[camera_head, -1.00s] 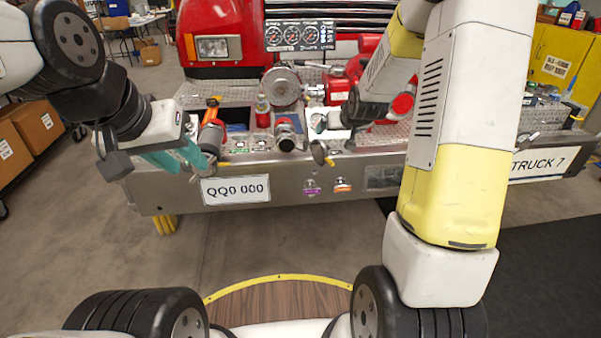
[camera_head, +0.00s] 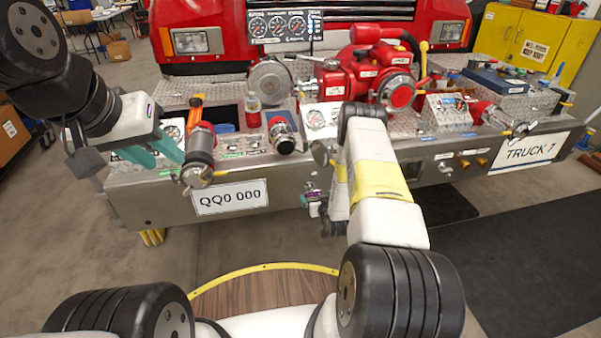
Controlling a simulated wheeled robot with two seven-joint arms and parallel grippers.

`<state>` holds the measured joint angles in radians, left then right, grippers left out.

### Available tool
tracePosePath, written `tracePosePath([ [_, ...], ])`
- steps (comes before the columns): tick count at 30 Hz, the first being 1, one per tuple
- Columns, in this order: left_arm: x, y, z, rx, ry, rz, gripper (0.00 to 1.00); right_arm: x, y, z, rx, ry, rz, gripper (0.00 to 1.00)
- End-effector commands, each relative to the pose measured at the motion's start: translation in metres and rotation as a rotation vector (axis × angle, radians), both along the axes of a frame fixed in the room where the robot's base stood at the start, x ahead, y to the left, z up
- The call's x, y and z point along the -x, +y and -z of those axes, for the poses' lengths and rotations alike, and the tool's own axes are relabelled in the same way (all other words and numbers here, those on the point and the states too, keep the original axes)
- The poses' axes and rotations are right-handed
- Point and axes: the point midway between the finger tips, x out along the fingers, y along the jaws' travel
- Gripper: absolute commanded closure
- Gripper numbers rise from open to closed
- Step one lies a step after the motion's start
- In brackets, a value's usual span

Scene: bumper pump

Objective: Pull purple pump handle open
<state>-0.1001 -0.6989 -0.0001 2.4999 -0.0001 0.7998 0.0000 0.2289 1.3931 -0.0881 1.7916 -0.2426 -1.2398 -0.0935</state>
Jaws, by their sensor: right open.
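The purple pump handle (camera_head: 309,198) is a small purple-marked pull on the front face of the bumper, right of the QQ0 000 plate. It is partly hidden by my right gripper (camera_head: 321,213), which is low in front of the bumper, just right of the handle. The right gripper is open, and its fingers are small and mostly hidden by my arm. I cannot tell whether it touches the handle. My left gripper (camera_head: 166,161) has teal fingers, spread apart and empty, over the left part of the bumper.
The steel bumper (camera_head: 150,205) carries an orange-handled nozzle (camera_head: 199,145), a red pump (camera_head: 365,75), gauges (camera_head: 290,27) and hose fittings. A TRUCK 7 plate (camera_head: 528,152) is at the right. Open floor lies in front, with a black mat (camera_head: 510,260).

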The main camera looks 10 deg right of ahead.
Motion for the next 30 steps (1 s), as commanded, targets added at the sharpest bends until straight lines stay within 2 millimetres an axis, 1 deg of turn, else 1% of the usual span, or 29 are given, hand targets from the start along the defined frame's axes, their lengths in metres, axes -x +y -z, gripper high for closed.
tracePosePath([
  [12, 0.0, 0.0, 0.0, 0.0, -0.001, 0.0, 0.64, -0.057, 0.003, 0.023, 0.0, -0.002, -0.001, 0.05],
  [18, 0.0, 0.0, 0.0, 0.0, -0.001, 0.0, 0.64, -0.068, 0.003, 0.027, 0.0, 0.0, 0.0, 0.05],
  [25, 0.0, 0.0, 0.0, 0.0, -0.001, 0.0, 0.64, -0.069, 0.003, 0.028, -0.001, 0.001, 0.0, 0.05],
  [26, 0.0, 0.0, 0.0, 0.0, -0.001, 0.0, 0.64, -0.069, 0.003, 0.028, -0.001, 0.001, 0.0, 0.07],
  [30, 0.0, 0.0, 0.0, 0.0, -0.001, 0.0, 0.64, -0.069, 0.003, 0.027, 0.0, 0.001, 0.0, 0.35],
])
